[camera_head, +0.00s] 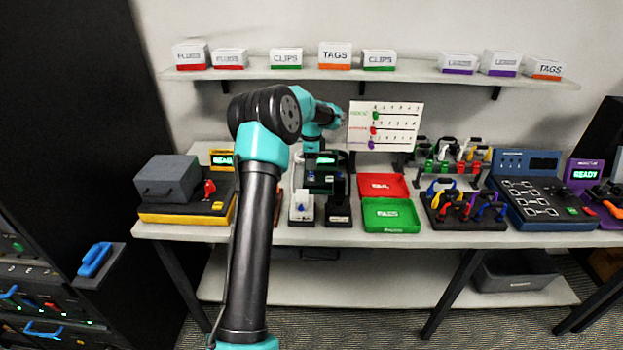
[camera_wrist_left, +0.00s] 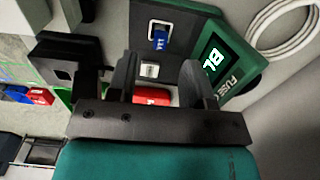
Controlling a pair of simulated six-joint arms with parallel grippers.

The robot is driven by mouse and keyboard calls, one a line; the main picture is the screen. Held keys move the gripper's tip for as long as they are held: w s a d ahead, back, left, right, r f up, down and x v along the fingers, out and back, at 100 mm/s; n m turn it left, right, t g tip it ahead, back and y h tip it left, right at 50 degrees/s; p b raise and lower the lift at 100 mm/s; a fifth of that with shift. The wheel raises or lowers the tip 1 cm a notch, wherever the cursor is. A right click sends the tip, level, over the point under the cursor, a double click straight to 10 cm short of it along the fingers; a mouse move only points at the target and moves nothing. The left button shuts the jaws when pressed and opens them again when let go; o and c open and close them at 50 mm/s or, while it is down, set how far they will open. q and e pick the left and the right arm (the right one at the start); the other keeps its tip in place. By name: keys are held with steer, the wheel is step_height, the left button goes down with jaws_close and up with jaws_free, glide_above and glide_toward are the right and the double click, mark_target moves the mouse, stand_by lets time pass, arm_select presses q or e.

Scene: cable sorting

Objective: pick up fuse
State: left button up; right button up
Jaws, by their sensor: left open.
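My left gripper (camera_head: 313,146) hangs over the green and black fuse station (camera_head: 323,178) in the head view. In the left wrist view the two dark fingers of this gripper (camera_wrist_left: 162,76) stand apart with a gap between them. A blue labelled piece (camera_wrist_left: 160,40), which looks like the fuse, sits in a grey slot of the green-edged panel, ahead of the gap and apart from the fingers. A white square piece (camera_wrist_left: 149,70) and a red piece (camera_wrist_left: 152,97) show between the fingers; the gripper body partly hides the red one. A green "FUSE" display (camera_wrist_left: 215,62) is to the right.
A white stand with a blue part (camera_head: 301,207) and a black stand (camera_head: 338,212) are in front of the station. Red (camera_head: 383,186) and green (camera_head: 391,215) trays lie to the right. A grey box (camera_head: 167,178) is at left. A shelf (camera_head: 330,72) with labelled boxes hangs above.

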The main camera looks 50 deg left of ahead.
mark_target(312, 173)
arm_select(q)
steer(key=shift+f, duration=2.6)
jaws_close()
